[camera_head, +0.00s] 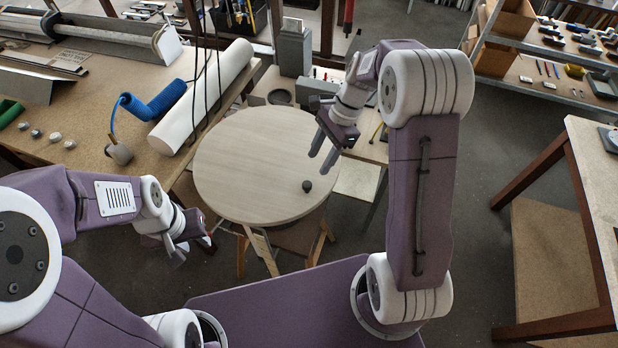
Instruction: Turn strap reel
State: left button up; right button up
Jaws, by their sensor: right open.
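The strap reel appears as a large round pale wooden disc (245,165) lying flat in the middle of the head view. A small dark knob (307,186) stands near its lower right rim. My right gripper (320,161) is open and empty, its two grey fingers pointing down over the disc's right side, apart from the knob and above it in the picture. My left gripper (190,248) is low at the left, beside the disc's lower left edge and apart from it. Its fingers are seen at an angle, so their opening is unclear.
A workbench (75,155) at the left bears a white roll (203,97), a coiled blue hose (155,100) and small metal pieces. Dark cables hang in front of the roll. Grey devices (293,50) stand behind the disc. Another table (598,185) is at the right, with open floor before it.

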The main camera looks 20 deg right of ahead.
aim_at(307, 184)
jog(key=p+x, duration=0.2)
jog(key=x, duration=0.7)
jog(key=shift+s, duration=0.1)
jog(key=shift+c, duration=0.4)
grip_shut()
dwell(0.8)
